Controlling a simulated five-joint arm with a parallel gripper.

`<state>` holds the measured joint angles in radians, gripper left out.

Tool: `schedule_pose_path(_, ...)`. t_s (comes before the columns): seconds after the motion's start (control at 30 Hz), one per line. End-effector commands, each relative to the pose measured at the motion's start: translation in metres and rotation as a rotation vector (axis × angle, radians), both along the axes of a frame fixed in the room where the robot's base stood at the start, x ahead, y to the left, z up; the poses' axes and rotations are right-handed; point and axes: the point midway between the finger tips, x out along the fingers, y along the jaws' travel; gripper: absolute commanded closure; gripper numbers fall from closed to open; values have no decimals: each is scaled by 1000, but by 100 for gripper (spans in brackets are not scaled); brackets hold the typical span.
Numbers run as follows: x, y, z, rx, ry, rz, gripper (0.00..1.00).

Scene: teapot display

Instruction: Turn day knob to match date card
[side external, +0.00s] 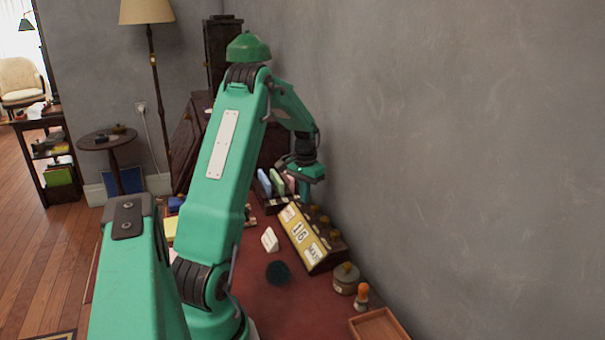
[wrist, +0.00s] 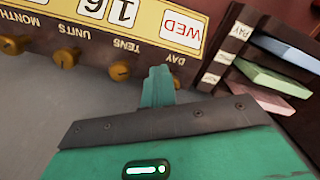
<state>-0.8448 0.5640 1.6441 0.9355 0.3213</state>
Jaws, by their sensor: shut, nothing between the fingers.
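The desk calendar (side external: 311,246) stands on the red desk top, showing 16 in the side view. In the wrist view the calendar (wrist: 150,45) appears upside down, with WED in red in its day window (wrist: 182,30). Its brass knobs include the tens knob (wrist: 120,70) and units knob (wrist: 66,57). The day knob (wrist: 177,83) is mostly hidden behind my gripper (wrist: 158,74). My gripper is shut and empty, its tip close to that knob; I cannot tell if they touch. In the side view my gripper (side external: 304,194) is above the calendar's far end. A small white card (side external: 269,240) stands before the calendar, its text unreadable.
A rack with coloured folders (wrist: 265,80) stands close beside the calendar's day end. A grey wall (side external: 450,150) runs behind it. A round jar (side external: 345,279), an orange-topped stamp (side external: 361,296) and a wooden tray (side external: 380,326) stand at the near end.

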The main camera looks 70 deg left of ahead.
Motion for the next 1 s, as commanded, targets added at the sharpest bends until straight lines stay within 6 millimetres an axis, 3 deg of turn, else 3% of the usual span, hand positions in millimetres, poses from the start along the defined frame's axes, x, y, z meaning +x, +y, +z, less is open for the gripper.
schedule_pose_path(1.0, -8, 16, 1, 5, -4, 0, 100)
